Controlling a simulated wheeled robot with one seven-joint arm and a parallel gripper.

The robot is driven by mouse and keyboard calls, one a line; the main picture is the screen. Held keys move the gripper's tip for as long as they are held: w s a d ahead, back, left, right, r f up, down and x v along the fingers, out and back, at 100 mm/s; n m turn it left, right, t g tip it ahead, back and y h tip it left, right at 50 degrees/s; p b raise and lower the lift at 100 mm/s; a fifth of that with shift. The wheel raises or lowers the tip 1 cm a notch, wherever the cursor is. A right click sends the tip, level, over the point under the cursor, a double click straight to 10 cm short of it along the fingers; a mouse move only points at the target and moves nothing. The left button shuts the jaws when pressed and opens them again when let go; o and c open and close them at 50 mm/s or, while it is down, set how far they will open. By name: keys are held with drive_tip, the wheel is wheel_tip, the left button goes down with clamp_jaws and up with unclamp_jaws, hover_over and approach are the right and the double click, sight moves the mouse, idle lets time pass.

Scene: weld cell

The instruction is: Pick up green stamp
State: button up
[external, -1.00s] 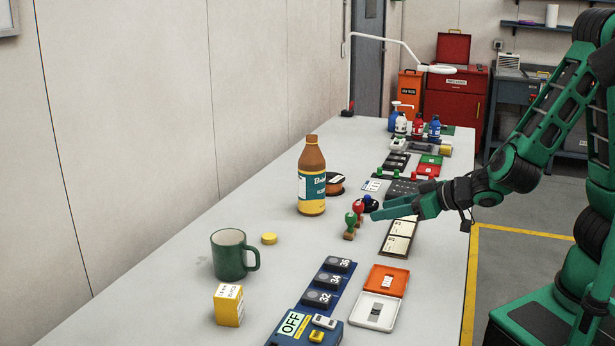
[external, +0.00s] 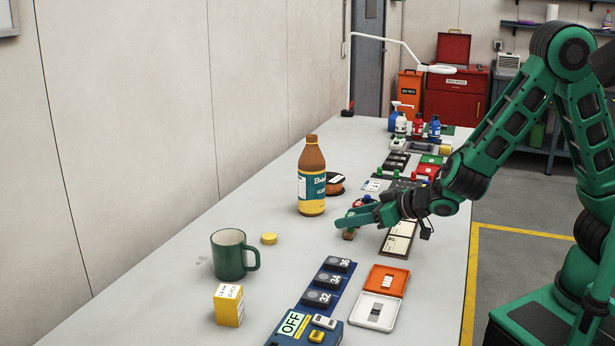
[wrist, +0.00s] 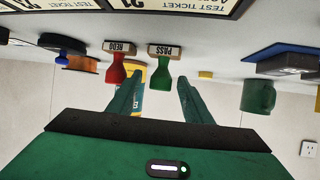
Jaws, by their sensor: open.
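The green stamp (wrist: 158,68) has a green handle and a wooden block labelled PASS. In the wrist view it appears upside down between the fingertips of my gripper (wrist: 160,80), which is open with a gap on both sides. I cannot tell whether the handle is fully between the fingers or just beyond them. In the external view my gripper (external: 352,220) covers most of the stamp; only its wooden base (external: 349,235) shows below the fingers, standing on the table.
A red stamp (wrist: 117,70) labelled REDO stands close beside it, near one finger. A bottle (external: 312,188) stands behind on the table (external: 180,285). Ticket cards (external: 398,242) lie to the right. A green mug (external: 230,255) and yellow cap (external: 269,238) are to the left.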

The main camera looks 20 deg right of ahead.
drive_tip(key=shift+w+a+f, duration=0.15)
drive_tip(key=shift+w, duration=0.15)
drive_tip(key=shift+c, duration=0.4)
drive_tip(key=c, duration=1)
drive_tip(key=shift+c, duration=0.2)
